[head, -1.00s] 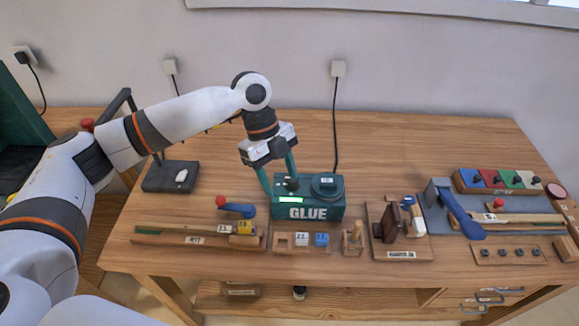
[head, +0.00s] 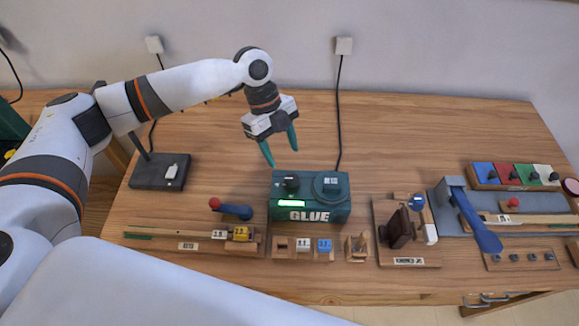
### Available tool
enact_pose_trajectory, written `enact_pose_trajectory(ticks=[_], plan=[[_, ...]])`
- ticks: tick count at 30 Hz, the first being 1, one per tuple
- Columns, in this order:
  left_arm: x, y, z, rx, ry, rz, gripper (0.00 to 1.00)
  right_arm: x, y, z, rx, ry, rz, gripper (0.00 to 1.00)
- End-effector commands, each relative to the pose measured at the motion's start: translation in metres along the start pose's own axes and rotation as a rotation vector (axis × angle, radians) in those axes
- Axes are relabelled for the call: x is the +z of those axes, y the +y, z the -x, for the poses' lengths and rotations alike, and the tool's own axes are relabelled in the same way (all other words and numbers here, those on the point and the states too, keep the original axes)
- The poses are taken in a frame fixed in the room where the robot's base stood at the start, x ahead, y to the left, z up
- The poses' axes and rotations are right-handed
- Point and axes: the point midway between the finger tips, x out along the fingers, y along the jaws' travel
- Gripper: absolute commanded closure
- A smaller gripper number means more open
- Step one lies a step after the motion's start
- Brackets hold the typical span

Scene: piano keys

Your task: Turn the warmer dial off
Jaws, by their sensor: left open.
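The warmer is a dark green box (head: 310,199) with the word GLUE on its front and a lit green strip (head: 291,204). A black dial (head: 291,184) sits on its top left, and a round dark lid (head: 330,186) on its top right. The dial's exact setting is too small to read. My left gripper (head: 281,158) has green fingers spread apart, empty, above and behind the warmer's left part. The fingers appear clear of the dial. My right gripper is not in the head view.
A red-knobbed blue lever (head: 232,210) stands left of the warmer. Small blocks (head: 303,245) sit in front, and a brown wooden piece (head: 397,228) stands to the right. A black lamp base (head: 160,172) is at the left. The table behind the warmer is bare.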

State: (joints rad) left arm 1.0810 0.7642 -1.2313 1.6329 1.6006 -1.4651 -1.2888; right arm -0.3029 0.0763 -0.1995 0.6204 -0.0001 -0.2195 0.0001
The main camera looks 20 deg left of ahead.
Motion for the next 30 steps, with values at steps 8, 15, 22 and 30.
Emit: enact_pose_trajectory(ticks=[8,15,22,30], plan=[[0.001,-0.001,-0.051,-0.002,-0.001,0.002,0.45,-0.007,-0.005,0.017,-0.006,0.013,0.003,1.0],[0.0,0.0,-0.073,0.0,-0.001,0.002,0.45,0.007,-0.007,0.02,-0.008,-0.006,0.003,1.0],[0.0,0.0,-0.076,0.001,0.0,0.002,0.45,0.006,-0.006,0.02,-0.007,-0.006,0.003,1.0],[0.0,0.0,-0.075,0.001,0.0,0.001,0.77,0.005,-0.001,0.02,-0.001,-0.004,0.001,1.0]])
